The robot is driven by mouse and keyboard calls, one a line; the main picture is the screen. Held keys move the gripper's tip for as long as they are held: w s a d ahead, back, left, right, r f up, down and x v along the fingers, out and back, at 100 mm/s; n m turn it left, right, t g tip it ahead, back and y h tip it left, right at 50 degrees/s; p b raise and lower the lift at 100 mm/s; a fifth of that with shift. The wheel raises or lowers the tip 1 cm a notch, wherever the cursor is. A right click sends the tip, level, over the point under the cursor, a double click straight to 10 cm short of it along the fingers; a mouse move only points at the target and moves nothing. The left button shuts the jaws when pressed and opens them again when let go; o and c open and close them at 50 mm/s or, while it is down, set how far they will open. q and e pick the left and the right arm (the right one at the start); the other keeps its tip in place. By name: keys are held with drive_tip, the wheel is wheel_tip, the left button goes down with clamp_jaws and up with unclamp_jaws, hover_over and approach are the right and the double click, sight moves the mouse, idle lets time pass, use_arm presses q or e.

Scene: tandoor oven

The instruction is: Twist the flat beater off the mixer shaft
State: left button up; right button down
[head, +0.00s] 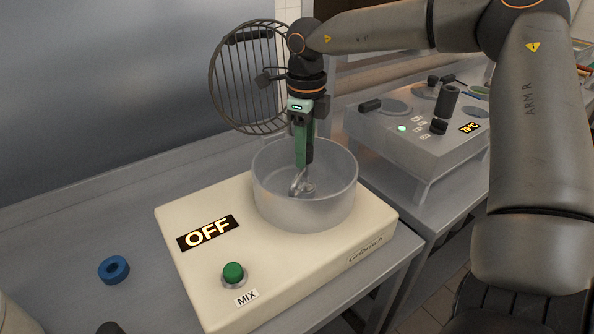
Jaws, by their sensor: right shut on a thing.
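The mixer (300,262) is a cream base with a lit "OFF" display, on a grey table. A translucent bowl (333,208) stands on the base. My right gripper (304,168) reaches down into the bowl from above. It is shut on the metal flat beater (298,186), which shows only in part low in the bowl. The mixer shaft is hidden, so I cannot tell whether the beater is still on it. My left gripper is not in view.
A wire guard (216,85) stands raised behind the bowl. A green button (233,272) marked MIX is at the base's front. A blue ring (114,269) lies on the table at left. A grey appliance (425,140) with knobs and a temperature display stands at right.

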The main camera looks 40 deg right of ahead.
drive_tip(key=n, duration=0.3)
idle(0.4)
drive_tip(key=n, duration=0.2)
drive_tip(key=shift+n, duration=0.7)
drive_tip(key=shift+p, duration=0.3)
drive_tip(key=n, duration=0.3)
